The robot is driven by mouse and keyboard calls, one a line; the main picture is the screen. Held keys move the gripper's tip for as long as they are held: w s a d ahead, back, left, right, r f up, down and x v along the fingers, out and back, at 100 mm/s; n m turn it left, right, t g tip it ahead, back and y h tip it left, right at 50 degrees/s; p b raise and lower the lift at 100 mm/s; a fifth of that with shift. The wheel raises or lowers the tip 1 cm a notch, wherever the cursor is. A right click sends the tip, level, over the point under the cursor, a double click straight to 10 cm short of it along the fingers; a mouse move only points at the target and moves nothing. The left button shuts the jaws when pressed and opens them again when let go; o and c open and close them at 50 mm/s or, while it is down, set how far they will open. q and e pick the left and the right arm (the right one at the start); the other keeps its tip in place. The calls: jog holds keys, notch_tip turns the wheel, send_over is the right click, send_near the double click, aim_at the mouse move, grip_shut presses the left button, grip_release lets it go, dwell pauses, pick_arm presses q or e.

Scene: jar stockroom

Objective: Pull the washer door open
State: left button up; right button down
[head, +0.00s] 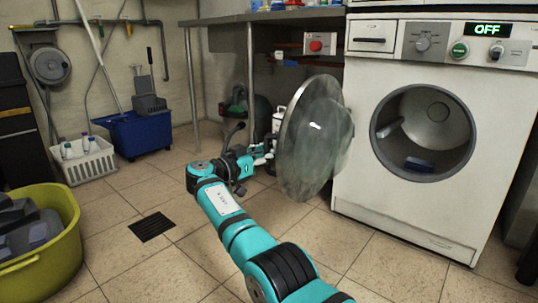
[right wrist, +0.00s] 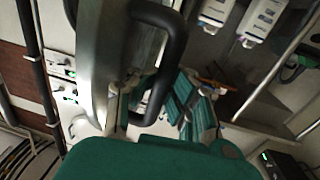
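The washer (head: 418,214) stands at the right in the head view, its round drum opening uncovered. Its round glass door (head: 312,135) is swung wide open to the left, with a grey rim. My right gripper (head: 264,155) is at the door's left side, close to the rim. In the right wrist view, the black door handle (right wrist: 172,60) curves in front of the green palm. My right gripper's fingers (right wrist: 155,103) look spread, with the handle's lower end between them; contact is unclear. My left gripper is not in view.
A yellow-green tub (head: 52,250) stands at the lower left. A white basket (head: 85,162) and a blue bucket (head: 140,133) stand by the back wall. A counter (head: 260,16) adjoins the washer. The tiled floor around the drain grate (head: 152,226) is clear.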

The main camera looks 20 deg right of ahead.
jog(key=shift+w+a+f, duration=0.1)
jog(key=shift+a+f, duration=0.1)
jog(key=shift+a, duration=0.15)
jog(key=c, duration=1.6)
grip_release()
jog(key=shift+w+a, duration=0.1)
jog(key=shift+a, duration=0.15)
jog(key=shift+o, duration=0.2)
jog(key=shift+d+r, duration=0.15)
jog(key=v, duration=1.2)
